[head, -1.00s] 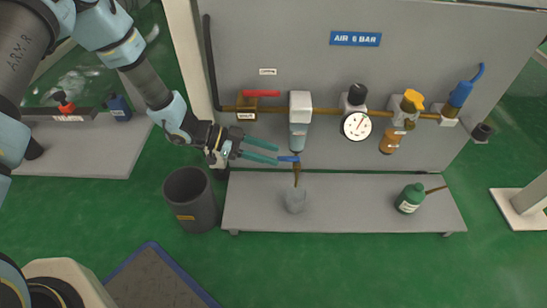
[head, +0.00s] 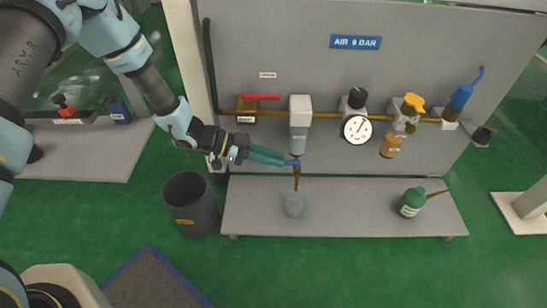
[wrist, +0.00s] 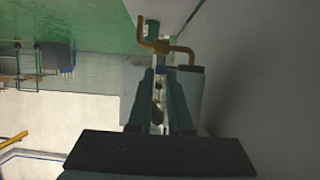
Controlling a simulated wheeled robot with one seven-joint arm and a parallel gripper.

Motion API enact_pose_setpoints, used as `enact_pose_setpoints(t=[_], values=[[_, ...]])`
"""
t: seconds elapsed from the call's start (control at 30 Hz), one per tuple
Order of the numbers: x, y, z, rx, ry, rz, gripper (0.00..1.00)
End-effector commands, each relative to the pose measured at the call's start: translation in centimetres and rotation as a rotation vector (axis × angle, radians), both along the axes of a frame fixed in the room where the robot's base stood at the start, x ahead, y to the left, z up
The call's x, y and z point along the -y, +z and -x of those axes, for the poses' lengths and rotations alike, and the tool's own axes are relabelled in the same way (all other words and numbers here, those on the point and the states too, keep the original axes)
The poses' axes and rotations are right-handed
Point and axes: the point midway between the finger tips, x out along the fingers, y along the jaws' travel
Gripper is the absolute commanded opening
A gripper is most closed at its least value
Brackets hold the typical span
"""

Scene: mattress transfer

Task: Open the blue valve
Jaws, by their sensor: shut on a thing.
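The blue valve (head: 293,162) is a small blue handle on a brass drain fitting under the clear filter bowl (head: 298,140) of the air line. My gripper (head: 284,160) reaches in from the left, its two green fingers close together with their tips at the blue handle. The fingers are shut on the handle. In the wrist view my gripper (wrist: 161,75) points at the blue valve (wrist: 161,70), with a bent brass pipe beyond the fingertips. The fingers partly hide the handle, so its exact angle is hard to tell.
A clear cup (head: 295,205) stands on the grey bench (head: 345,215) below the brass outlet. A dark bin (head: 190,205) stands on the floor at left.

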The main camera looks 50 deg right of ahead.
Motion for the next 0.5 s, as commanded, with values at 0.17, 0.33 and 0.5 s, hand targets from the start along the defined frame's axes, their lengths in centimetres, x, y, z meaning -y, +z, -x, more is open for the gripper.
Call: enact_pose_setpoints(t=[0.17, 0.33, 0.5], values=[[-0.01, 0.0, -0.02, 0.0, 0.0, 0.0, 0.0], [-0.03, 0.01, -0.01, 0.0, 0.002, 0.0, 0.0], [-0.23, 0.11, 0.13, -0.002, 0.027, -0.002, 0.0]])
